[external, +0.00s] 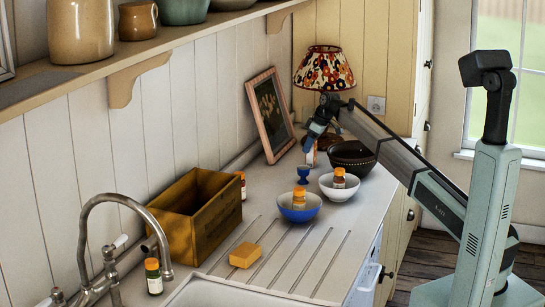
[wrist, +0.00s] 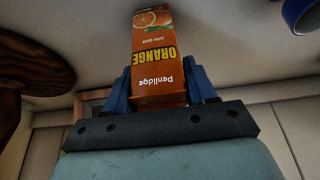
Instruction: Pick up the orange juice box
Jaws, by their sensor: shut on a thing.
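The orange juice box (wrist: 158,60) is an orange-brown carton with yellow "ORANGE" lettering, upside down in the wrist view. My gripper (wrist: 160,78) has its blue fingers on both sides of the carton and is shut on it. In the external view my gripper (external: 318,131) is at the far end of the counter, in front of the lamp. A small part of the juice box (external: 311,156) shows below it; the rest is hidden. I cannot tell whether the box touches the counter.
A dark bowl (external: 352,160) stands right of my gripper. A blue egg cup (external: 304,175), a white bowl (external: 338,190) and a blue bowl (external: 299,212), both bowls with bottles, are nearer. A picture frame (external: 270,115) leans behind; a wooden crate (external: 210,232) is left.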

